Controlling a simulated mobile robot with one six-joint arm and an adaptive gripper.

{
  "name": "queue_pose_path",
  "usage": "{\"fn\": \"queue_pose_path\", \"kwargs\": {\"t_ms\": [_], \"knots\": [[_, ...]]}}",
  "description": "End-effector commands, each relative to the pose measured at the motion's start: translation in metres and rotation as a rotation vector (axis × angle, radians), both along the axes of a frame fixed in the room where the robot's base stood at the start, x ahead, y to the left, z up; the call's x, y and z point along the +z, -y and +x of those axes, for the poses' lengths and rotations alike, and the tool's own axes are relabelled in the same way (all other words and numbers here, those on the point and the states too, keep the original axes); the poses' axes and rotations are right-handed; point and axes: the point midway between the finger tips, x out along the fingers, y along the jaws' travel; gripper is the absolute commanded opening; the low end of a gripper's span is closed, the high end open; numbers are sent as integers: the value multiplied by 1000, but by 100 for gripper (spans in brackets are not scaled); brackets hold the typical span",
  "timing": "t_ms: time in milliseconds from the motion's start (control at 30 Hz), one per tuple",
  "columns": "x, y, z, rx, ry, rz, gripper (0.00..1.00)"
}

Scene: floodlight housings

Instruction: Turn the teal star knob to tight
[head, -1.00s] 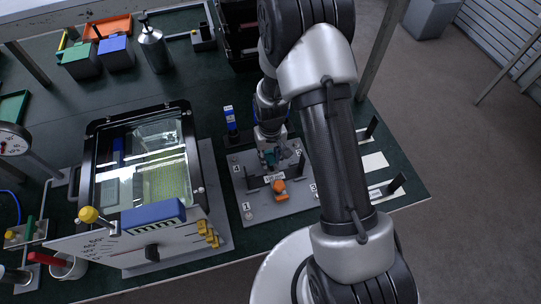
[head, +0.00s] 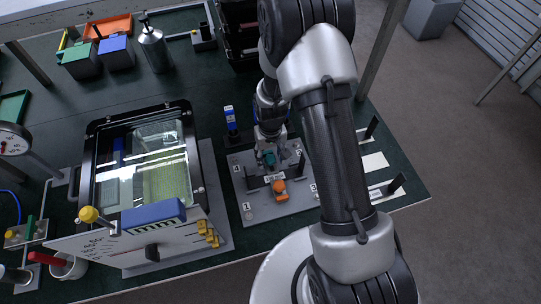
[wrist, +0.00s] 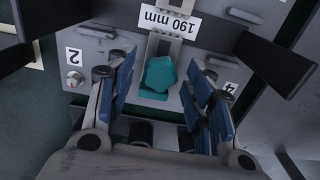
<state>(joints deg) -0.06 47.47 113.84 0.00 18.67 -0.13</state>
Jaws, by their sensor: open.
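The teal star knob (wrist: 160,76) shows in the wrist view on a grey fixture plate (wrist: 85,52), below a white "190 mm" label (wrist: 168,20) that reads upside down. My gripper (wrist: 162,85) is open, with one blue-padded finger on each side of the knob and visible gaps between pads and knob. In the head view the teal knob (head: 270,158) is small under my gripper (head: 271,152), partly hidden by the fingers. Whether the knob is tight cannot be told.
An orange knob (head: 279,187) stands on the same plate, nearer the table's front edge. Dark upright posts flank the knobs. A blue-topped post (head: 231,121) stands behind the plate at left. A large glass-lidded box (head: 145,165) fills the table to the left.

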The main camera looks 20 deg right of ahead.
Motion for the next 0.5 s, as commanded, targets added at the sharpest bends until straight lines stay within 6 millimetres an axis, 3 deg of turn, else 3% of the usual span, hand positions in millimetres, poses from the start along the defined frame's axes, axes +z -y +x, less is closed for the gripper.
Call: {"fn": "queue_pose_path", "kwargs": {"t_ms": [333,500], "knots": [[3,0,0,0,1,0,50],[26,0,1,0,4,0,50]]}}
